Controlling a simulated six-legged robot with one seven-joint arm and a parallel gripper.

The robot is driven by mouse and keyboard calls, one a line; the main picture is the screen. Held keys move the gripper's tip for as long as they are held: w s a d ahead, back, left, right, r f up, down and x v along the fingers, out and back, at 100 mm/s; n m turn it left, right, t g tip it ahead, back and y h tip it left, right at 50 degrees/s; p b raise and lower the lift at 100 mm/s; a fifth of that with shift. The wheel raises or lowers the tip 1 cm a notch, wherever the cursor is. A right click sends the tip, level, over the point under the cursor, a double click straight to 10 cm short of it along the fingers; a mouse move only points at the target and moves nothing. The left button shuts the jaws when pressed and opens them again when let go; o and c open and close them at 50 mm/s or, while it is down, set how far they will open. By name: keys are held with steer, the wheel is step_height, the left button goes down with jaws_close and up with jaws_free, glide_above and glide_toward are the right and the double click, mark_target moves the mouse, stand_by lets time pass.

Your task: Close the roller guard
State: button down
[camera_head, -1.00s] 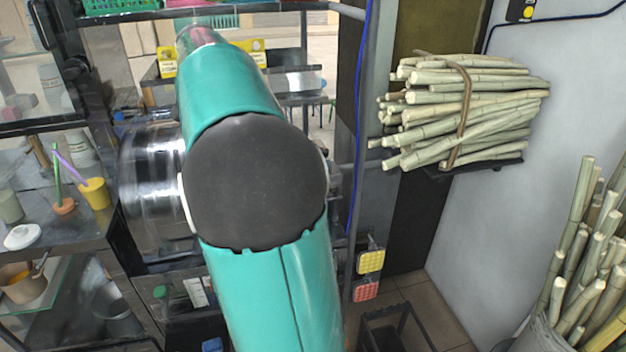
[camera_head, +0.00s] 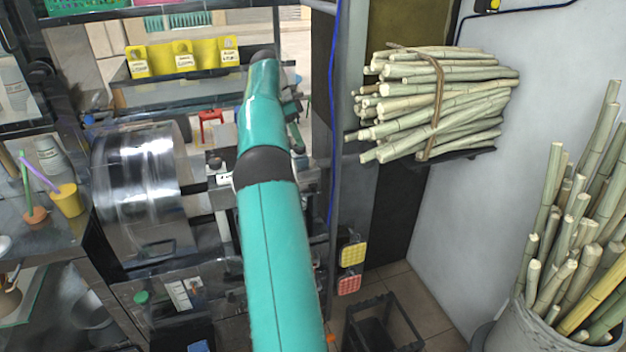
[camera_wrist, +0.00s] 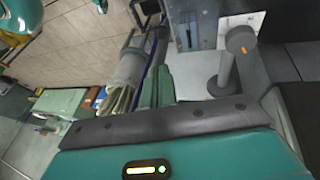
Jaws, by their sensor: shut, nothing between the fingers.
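A shiny curved metal cover (camera_head: 140,172), which looks like the roller guard, is at the left of the press in the head view. I cannot tell for certain how far open it is. My teal arm passes to its right and hides part of the press. In the wrist view my gripper (camera_wrist: 157,82) shows as two dark green fingers side by side, shut and empty. They are apart from the cover, which I cannot make out in that view. A grey bar with rounded ends (camera_wrist: 228,65) is to the fingers' right.
Bundled canes (camera_head: 440,100) rest on a wall shelf. A bin (camera_head: 500,335) of upright canes is at lower right. A dark crate (camera_head: 383,325) is on the floor. A yellow cup (camera_head: 67,200) and other small items stand on the left counter. A post with a blue cable stands right of my arm.

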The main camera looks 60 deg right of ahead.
glide_above(312, 186)
steer(key=w+d, duration=0.1)
steer(key=w, duration=0.1)
steer(key=f, duration=0.8)
steer(key=shift+s+d+f, duration=0.15)
steer(key=shift+s+d, duration=0.05)
steer(key=shift+s, duration=0.05)
steer(key=shift+s+a+f, duration=0.35)
steer(key=shift+s+f, duration=0.05)
steer(key=shift+f, duration=0.2)
steer(key=shift+s+a+f, duration=0.3)
steer(key=shift+s+f, duration=0.05)
steer(key=shift+f, duration=0.25)
steer(key=shift+s+a+f, duration=0.3)
steer(key=shift+f, duration=0.25)
